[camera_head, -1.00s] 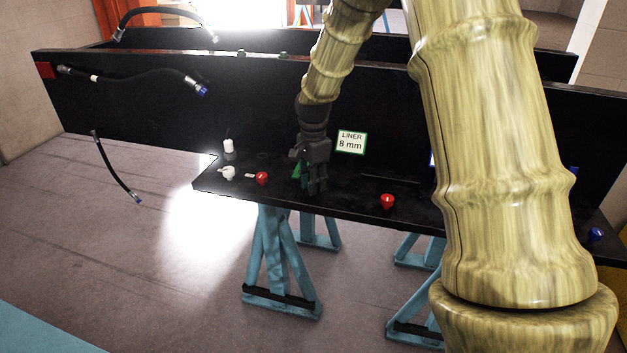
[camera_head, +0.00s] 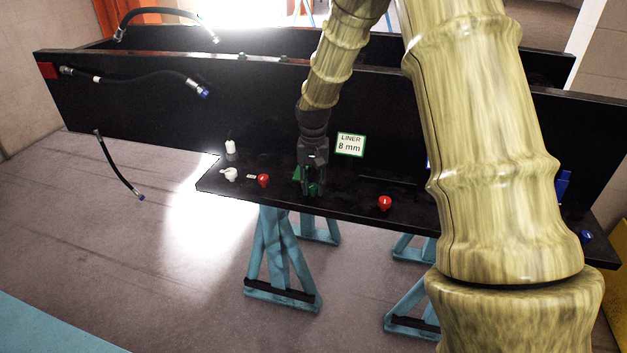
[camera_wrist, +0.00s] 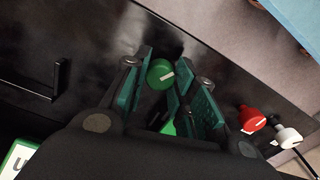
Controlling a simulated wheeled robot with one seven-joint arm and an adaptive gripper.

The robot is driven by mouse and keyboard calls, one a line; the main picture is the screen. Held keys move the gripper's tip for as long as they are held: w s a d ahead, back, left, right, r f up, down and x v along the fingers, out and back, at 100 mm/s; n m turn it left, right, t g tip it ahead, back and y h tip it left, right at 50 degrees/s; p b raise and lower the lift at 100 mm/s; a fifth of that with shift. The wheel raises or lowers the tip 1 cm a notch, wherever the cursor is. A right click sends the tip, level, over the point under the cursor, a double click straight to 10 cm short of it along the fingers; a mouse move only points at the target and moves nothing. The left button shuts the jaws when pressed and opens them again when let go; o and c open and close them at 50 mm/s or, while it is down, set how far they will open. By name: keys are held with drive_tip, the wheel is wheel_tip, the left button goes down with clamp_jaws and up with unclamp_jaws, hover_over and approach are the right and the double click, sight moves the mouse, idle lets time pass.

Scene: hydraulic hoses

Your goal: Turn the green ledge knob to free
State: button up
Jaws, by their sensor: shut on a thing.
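The green knob (camera_wrist: 160,73) has a round top with a white mark, seen in the wrist view over the black ledge (camera_wrist: 90,35). My gripper (camera_wrist: 158,88) has its teal-padded fingers on either side of the knob and is shut on it. A second green piece (camera_wrist: 168,128) shows lower between the fingers; I cannot tell what it belongs to. In the head view my gripper (camera_head: 311,186) points down at the ledge (camera_head: 345,200), and its fingers hide most of the knob.
Red knobs (camera_head: 263,180) (camera_head: 385,203) stand on the ledge either side of my gripper. A white knob (camera_head: 229,174) and white cylinder (camera_head: 231,147) are at its left end. The upright black panel (camera_head: 250,100) rises behind, with a "LINER 8 mm" sign (camera_head: 350,145) and hoses.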

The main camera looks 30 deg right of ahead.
sight(314, 185)
drive_tip(key=n, duration=0.2)
drive_tip(key=n+p, duration=0.1)
drive_tip(key=n, duration=0.3)
drive_tip(key=shift+w+d+r+n+p, duration=0.1)
drive_tip(key=shift+w+r+n+p, duration=0.1)
drive_tip(key=shift+r+n+p, duration=0.15)
idle(0.5)
drive_tip(key=o, duration=0.8)
drive_tip(key=shift+f, duration=0.1)
drive_tip(key=shift+c, duration=0.2)
drive_tip(key=shift+s, duration=0.1)
drive_tip(key=shift+f, duration=0.1)
wheel_tip(314, 185, up, 12)
